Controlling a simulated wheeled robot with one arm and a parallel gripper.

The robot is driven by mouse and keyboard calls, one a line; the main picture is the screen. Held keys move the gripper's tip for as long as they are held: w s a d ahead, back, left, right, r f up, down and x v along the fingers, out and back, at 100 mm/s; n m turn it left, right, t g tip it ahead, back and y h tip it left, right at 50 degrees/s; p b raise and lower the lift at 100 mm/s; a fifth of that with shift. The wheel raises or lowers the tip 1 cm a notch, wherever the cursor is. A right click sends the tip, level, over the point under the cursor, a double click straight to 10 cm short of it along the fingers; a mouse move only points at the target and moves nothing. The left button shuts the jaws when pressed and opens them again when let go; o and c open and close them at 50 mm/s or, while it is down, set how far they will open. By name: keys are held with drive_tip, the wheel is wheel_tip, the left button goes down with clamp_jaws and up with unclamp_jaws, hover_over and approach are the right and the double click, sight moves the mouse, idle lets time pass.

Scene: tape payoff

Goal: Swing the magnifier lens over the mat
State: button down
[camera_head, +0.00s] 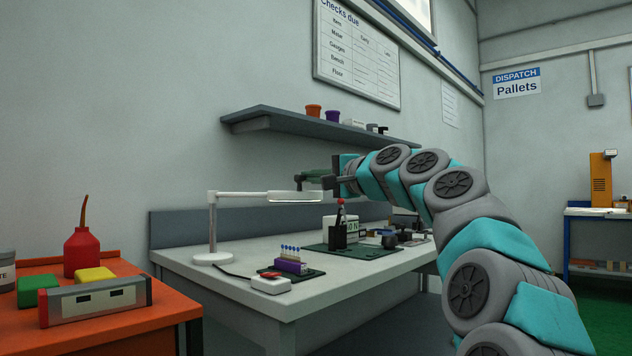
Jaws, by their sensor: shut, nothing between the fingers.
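The magnifier has a round white base (213,259) on the bench, an upright post and a level white arm (243,195) reaching right. The pale head at its end, which looks like the lens (295,197), hangs above the bench over its middle. The dark green mat (368,251) lies flat on the bench, below and to the right of the lens. My gripper (328,183) is shut and empty, pointing left, just right of and slightly above the lens head. I cannot tell whether they touch.
A black holder (338,238), a purple block (291,266) with blue-tipped pins and a white box with a red button (271,285) stand on the bench. A wall shelf (300,123) hangs above. An orange cabinet (120,325) stands at the left.

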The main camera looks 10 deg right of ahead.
sight(300, 176)
drive_tip(key=shift+s+a+f+m+t+h+p, duration=0.1)
drive_tip(key=shift+s+a+m+t+h+p, duration=0.4)
drive_tip(key=shift+s+a+h, duration=0.65)
drive_tip(key=shift+s+d, duration=0.1)
drive_tip(key=shift+d, duration=0.05)
